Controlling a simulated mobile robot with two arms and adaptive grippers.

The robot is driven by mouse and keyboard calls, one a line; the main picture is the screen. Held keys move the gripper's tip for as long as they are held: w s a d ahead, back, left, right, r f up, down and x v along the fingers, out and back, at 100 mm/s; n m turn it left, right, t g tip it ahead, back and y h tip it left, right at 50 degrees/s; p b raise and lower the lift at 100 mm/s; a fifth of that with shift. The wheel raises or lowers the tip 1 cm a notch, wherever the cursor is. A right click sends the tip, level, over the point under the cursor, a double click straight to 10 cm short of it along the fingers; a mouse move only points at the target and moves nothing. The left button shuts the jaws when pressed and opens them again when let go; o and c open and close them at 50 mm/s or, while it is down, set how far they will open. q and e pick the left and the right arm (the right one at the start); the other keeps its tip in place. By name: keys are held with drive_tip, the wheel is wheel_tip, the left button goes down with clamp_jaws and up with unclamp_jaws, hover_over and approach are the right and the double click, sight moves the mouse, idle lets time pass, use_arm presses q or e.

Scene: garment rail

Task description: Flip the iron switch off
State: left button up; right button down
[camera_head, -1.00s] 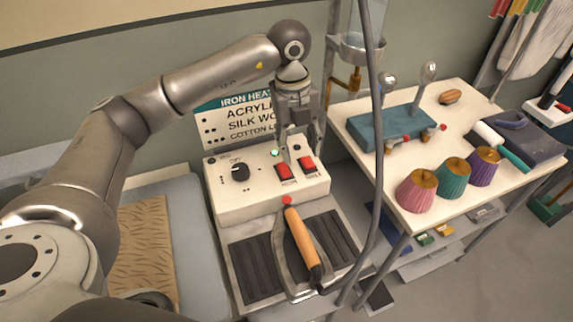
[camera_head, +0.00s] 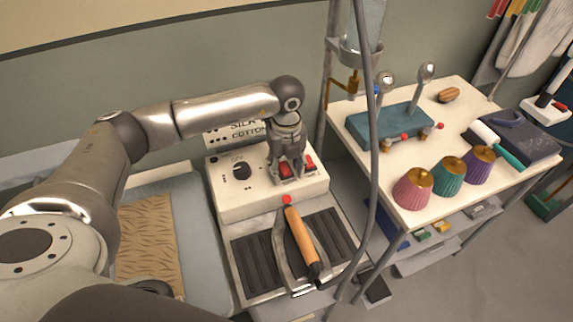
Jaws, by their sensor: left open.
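The white control box (camera_head: 235,203) has a black dial (camera_head: 243,170) and two red rocker switches on its sloped face. The left red switch (camera_head: 286,171) shows between the fingertips of my left gripper (camera_head: 287,176). The right red switch (camera_head: 310,162) is just to the right of the gripper and partly hidden by it. The switch labels are too small or covered to read. My left gripper is open, pointing down over the left switch; I cannot tell whether it touches. The iron (camera_head: 299,238), with an orange handle, rests on the ribbed plate in front of the box. My right gripper is not seen.
A grey cable (camera_head: 374,150) hangs just right of the box. A white table (camera_head: 400,160) to the right carries a teal stand and several thread cones. A text sign (camera_head: 222,133) behind the box is mostly hidden by my arm. A padded board (camera_head: 190,230) lies left.

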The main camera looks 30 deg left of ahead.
sight(282, 162)
use_arm(q)
drive_tip(key=shift+c, duration=0.3)
drive_tip(key=c, duration=1)
drive_tip(key=shift+o, duration=0.2)
drive_tip(key=shift+w+a+g+h+b, duration=0.1)
drive_tip(key=shift+a+g+h+b, duration=0.05)
drive_tip(key=shift+g+h+b, duration=0.2)
drive_tip(key=shift+w+a+r+g+h, duration=0.1)
drive_tip(key=shift+w+r+g+h, duration=0.05)
drive_tip(key=shift+g+h, duration=0.55)
drive_tip(key=o, duration=1)
drive_tip(key=v, duration=1.2)
drive_tip(key=shift+a, duration=0.1)
